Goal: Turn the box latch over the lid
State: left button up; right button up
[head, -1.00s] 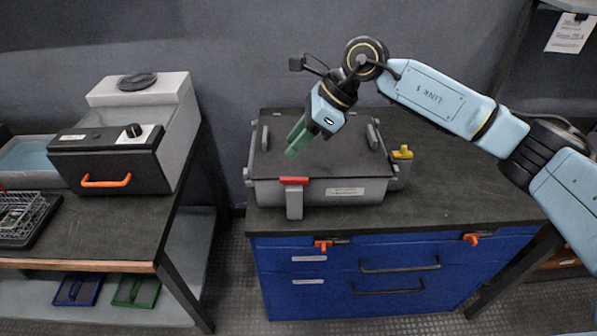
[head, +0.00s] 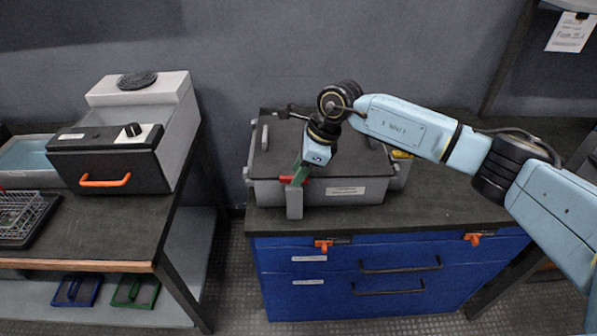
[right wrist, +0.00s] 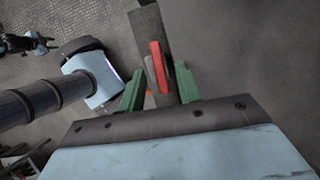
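The grey box (head: 268,193) stands on the dark top of the blue cabinet with its dark lid (head: 275,150) closed down. The box latch is on the front left, a grey piece (head: 294,205) with a red part (head: 286,179) at its top. My right gripper (head: 299,176) is at the latch, fingers pointing down. In the right wrist view its green fingers (right wrist: 160,88) are open, with the red part (right wrist: 158,66) showing between them. I cannot tell whether they touch it. The fingers partly cover the latch in the head view. My left gripper is not in view.
A yellow piece (head: 401,154) shows at the box's right side, partly behind my arm. The blue cabinet (head: 390,265) has drawers with orange catches. The countertop right of the box (head: 450,195) is clear. A grey machine (head: 150,130) stands on the left bench.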

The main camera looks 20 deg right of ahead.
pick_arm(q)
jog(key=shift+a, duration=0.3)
pick_arm(e)
jog(key=shift+a+f, duration=0.15)
jog(key=shift+f, duration=0.25)
jog(key=shift+c, duration=0.3)
grip_shut()
